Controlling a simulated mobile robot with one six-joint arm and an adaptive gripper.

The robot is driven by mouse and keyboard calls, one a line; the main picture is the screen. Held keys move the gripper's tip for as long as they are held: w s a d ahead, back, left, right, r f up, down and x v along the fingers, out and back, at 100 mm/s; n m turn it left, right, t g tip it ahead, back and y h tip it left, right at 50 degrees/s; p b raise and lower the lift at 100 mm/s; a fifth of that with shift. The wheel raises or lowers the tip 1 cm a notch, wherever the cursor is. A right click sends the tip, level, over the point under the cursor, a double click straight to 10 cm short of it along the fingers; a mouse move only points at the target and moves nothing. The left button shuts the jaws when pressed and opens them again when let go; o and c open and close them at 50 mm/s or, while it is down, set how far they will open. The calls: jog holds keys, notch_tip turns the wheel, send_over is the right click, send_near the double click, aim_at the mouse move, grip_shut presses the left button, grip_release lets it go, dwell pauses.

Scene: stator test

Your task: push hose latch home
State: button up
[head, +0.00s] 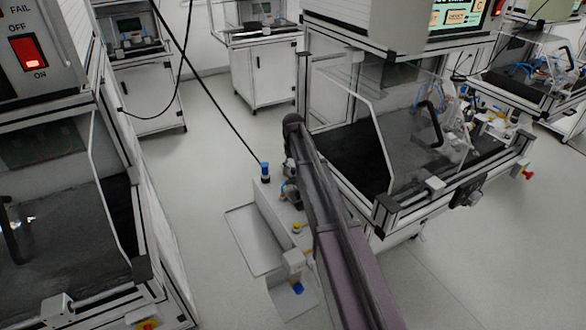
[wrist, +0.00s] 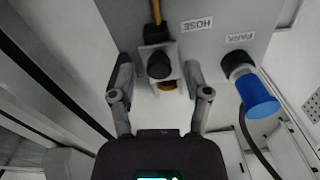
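In the wrist view a grey panel (wrist: 215,20) carries a label reading HOSE (wrist: 197,24). Left of that label, a yellow hose (wrist: 156,10) enters a black fitting (wrist: 157,33). Below it is a small light bracket with a round black knob (wrist: 159,65), which looks like the hose latch, and an orange-brown part (wrist: 165,86) under it. My gripper (wrist: 158,75) is open, its two fingers on either side of the bracket with visible gaps. I cannot tell how far the fingertips are from the panel, or whether the latch is seated.
A blue connector (wrist: 258,96) sits at the PARK label (wrist: 239,38), right of my gripper; its cable hangs close by. In the head view the grey box (head: 270,222) stands beside a workbench (head: 385,205). My arm hides part of both. Open floor lies left of the box.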

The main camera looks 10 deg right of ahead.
jog(key=shift+s, duration=0.15)
jog(key=shift+s+d, duration=0.3)
jog(key=shift+s, duration=0.55)
jog(key=shift+s+d+r, duration=0.1)
jog(key=shift+s+d, duration=0.05)
jog(key=shift+s, duration=0.3)
jog(key=shift+s+d+r, duration=0.1)
jog(key=shift+s+d, duration=0.05)
jog(key=shift+s, duration=0.25)
jog(key=shift+w+r+p, duration=0.2)
jog(key=shift+r+p, duration=0.3)
jog(key=shift+p, duration=0.2)
notch_tip(320, 180, up, 12)
jog(key=r+p, duration=0.1)
jog(key=p, duration=1.2)
jog(key=s+f+m+b, duration=0.1)
jog(key=s+f+b, duration=0.2)
jog(key=s, duration=2.2)
jog(key=shift+s+a+m, duration=0.25)
jog(key=shift+a+m, duration=0.05)
